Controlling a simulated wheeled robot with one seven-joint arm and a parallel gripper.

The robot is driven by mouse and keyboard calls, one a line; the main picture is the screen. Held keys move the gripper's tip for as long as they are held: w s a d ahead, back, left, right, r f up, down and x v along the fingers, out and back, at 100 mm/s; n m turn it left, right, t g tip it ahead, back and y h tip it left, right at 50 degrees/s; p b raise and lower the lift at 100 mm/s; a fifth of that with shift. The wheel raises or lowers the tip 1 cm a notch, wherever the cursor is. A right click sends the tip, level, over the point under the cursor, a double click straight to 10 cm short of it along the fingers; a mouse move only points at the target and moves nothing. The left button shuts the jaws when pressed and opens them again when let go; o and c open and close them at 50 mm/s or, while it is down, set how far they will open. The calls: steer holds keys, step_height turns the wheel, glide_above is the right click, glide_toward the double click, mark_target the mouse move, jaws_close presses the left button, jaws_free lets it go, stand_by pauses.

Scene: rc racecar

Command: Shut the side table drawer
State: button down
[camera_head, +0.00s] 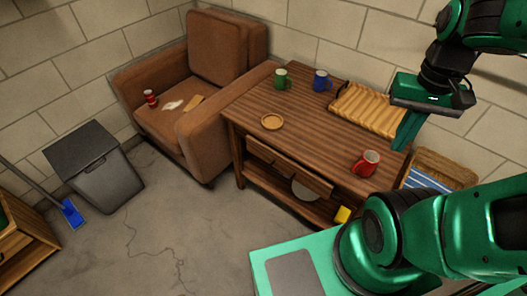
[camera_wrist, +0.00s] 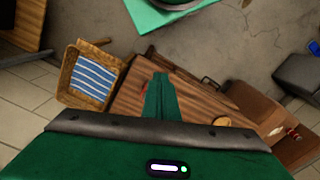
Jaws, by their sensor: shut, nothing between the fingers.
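The wooden side table (camera_head: 235,105) stands against the wall, right of the armchair. Its drawer (camera_head: 290,170) is in the front side, under the top, with a dark handle. The drawer front seems to stand out a little from the table; how far is hard to tell. In the wrist view the drawer edge and dark handle (camera_wrist: 182,66) show along the table's far edge. My gripper (camera_head: 406,134) is shut and empty, above the right back part of the table, apart from the drawer. Its fingers also show in the wrist view (camera_wrist: 161,90).
On the table are a red mug (camera_head: 366,163), green mug (camera_head: 281,79), blue mug (camera_head: 321,80), round dish (camera_head: 272,122) and wavy wooden tray (camera_head: 370,108). A basket (camera_head: 440,170) stands at right. A bin (camera_head: 95,165) stands left. Floor before the table is partly clear.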

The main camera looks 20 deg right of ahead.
steer(key=shift+w+d, duration=0.25)
steer(key=shift+w, duration=0.2)
steer(key=shift+s, duration=0.1)
steer(key=w+a+f+n+g+h, duration=0.5)
steer(key=w+a+f+n, duration=0.65)
steer(key=w+f, duration=0.35)
steer(key=n+t+h, duration=1)
steer(key=n+t, duration=0.6)
steer(key=n, duration=0.4)
glide_toward(276, 157)
steer(key=x, duration=0.6)
steer(key=shift+d+r, duration=0.15)
steer(key=shift+d, duration=0.05)
steer(key=shift+w, duration=0.15)
